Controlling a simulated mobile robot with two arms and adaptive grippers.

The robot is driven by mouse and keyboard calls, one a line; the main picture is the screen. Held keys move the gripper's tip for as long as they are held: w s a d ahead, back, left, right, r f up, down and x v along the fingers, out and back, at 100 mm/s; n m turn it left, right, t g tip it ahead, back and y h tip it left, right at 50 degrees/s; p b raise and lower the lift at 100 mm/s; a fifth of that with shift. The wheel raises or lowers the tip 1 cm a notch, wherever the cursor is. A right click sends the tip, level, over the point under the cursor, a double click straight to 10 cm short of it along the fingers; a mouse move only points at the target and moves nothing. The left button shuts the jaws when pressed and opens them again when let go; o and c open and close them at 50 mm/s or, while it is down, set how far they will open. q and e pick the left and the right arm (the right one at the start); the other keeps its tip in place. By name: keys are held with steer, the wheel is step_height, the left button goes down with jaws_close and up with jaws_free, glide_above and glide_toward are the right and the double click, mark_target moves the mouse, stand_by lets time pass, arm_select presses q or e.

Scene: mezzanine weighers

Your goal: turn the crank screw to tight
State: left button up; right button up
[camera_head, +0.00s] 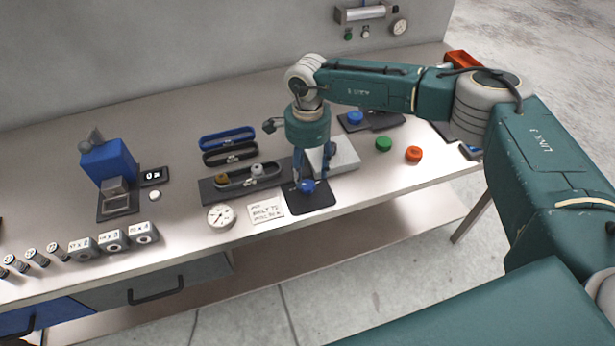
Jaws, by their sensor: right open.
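My right gripper (308,182) points down at the front middle of the bench. Its fingers are open around a small blue knob (307,187) on a dark base plate (313,202). The fingers partly hide the knob, and I cannot tell whether they touch it. I cannot tell for sure which part is the crank screw, nor read any mark for tight. My left gripper is out of view.
A blue machine (108,163) stands at the left, with several labelled weights in front. A dial gauge (220,216) and a card (266,211) lie left of the plate. A green cap (383,143) and an orange cap (413,153) sit right.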

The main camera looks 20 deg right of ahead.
mark_target(307, 184)
steer(key=shift+f+p, duration=0.55)
steer(key=shift+f, duration=1.95)
steer(key=c, duration=1.2)
